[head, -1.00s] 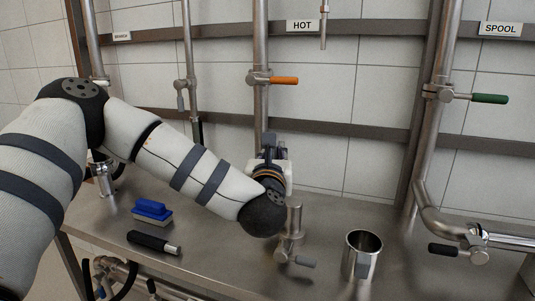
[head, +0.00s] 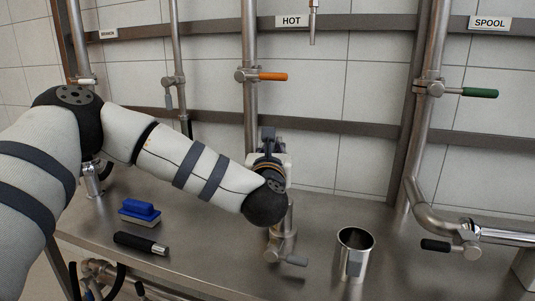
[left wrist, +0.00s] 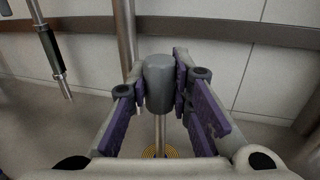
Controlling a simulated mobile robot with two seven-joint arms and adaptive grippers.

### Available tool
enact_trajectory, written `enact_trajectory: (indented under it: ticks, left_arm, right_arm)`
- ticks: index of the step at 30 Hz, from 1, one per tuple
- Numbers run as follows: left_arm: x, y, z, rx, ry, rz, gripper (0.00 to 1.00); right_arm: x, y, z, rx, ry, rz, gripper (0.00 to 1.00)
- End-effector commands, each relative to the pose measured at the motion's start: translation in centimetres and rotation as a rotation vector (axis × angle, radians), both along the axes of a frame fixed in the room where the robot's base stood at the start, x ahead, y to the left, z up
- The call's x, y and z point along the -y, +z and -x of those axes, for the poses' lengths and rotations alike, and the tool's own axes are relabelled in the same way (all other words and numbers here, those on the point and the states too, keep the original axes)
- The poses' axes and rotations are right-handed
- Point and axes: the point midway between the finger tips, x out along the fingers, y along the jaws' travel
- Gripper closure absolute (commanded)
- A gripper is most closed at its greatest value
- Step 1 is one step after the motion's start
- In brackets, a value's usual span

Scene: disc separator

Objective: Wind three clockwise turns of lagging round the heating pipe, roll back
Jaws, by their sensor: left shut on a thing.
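The heating pipe (head: 249,110), under the HOT label, runs upright on the wall and carries an orange-handled valve. My left gripper (head: 268,137) is in front of its lower part, beyond my wrist. In the left wrist view its purple-padded fingers are shut on a grey cylinder (left wrist: 158,85), which stands upright between them. A thin metal stem and yellow-orange rings show below the cylinder. I cannot tell whether this cylinder is the lagging roll. An upright pipe (left wrist: 127,35) rises behind the fingers. No loose lagging strip can be made out. My right gripper is not in view.
On the steel bench (head: 205,245) are a blue brush (head: 140,209), a black-handled tool (head: 138,243), a small valve (head: 283,243) below my wrist and an open metal cup (head: 354,252). A green-handled pipe (head: 427,110) stands right. Bench space is clear between brush and valve.

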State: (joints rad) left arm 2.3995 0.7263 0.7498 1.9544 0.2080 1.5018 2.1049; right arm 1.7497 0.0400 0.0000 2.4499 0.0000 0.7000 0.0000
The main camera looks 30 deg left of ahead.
Motion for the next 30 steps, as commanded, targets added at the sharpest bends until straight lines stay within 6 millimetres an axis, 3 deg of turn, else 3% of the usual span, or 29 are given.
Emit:
enact_trajectory:
  ticks: [9, 18, 26, 30]
  left_arm:
    - [0.2, 0.3, -0.3, 0.004, -0.001, -0.001, 1.0]
    - [2.4, 0.0, -2.6, 0.001, -0.001, 0.0, 1.0]
    - [2.5, 0.4, -2.6, 0.005, -0.001, -0.001, 1.0]
    - [3.8, 0.2, -2.8, 0.002, -0.003, -0.001, 1.0]
  right_arm:
    - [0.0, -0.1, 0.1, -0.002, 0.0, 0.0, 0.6]
    - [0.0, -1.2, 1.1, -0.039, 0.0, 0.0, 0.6]
    - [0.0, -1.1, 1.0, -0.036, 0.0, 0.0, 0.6]
    - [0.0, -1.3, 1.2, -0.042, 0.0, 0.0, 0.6]
